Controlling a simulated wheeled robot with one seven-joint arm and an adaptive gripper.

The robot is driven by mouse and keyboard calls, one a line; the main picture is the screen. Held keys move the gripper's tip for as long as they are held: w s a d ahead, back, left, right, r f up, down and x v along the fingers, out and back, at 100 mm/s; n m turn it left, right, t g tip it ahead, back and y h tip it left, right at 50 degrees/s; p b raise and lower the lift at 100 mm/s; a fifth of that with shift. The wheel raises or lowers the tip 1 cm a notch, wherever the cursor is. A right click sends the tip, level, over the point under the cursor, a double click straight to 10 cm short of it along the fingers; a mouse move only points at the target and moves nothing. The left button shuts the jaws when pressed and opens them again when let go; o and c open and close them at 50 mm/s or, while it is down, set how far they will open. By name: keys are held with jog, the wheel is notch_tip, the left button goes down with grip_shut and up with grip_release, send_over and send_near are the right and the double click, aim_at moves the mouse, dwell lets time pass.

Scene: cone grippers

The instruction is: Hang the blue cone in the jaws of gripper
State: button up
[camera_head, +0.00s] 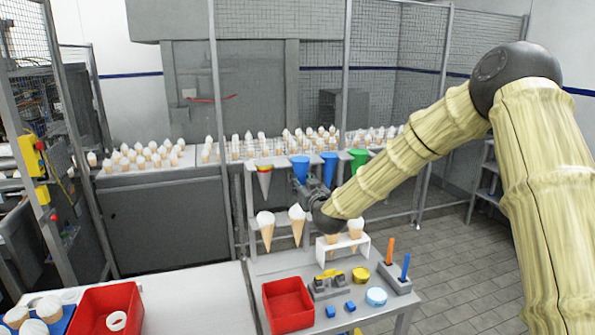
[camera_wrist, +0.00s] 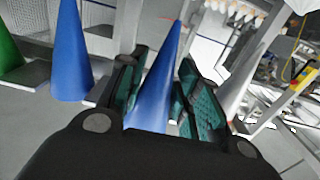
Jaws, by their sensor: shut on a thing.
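A blue cone (camera_head: 300,168) is at the top bar of the grey rack (camera_head: 250,205), wide end up. My gripper (camera_head: 308,188) is at it, just below the bar. In the wrist view my gripper (camera_wrist: 158,95) is shut with its green-padded fingers on both sides of this blue cone (camera_wrist: 156,88); the tip extends beyond them. A second blue cone (camera_head: 329,163) hangs to its right and also shows in the wrist view (camera_wrist: 70,55). I cannot tell whether the held cone rests in a holder of the rack; my gripper hides part of it.
A green cone (camera_head: 358,157) hangs at right, and a grey cone with a red and yellow top (camera_head: 265,182) at left. Ice-cream cones (camera_head: 266,232) stand lower down. The table holds a red bin (camera_head: 287,308), a blue-handled tool (camera_head: 405,266) and small blocks.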

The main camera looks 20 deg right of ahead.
jog(key=shift+s, duration=2.55)
jog(key=shift+d, duration=0.1)
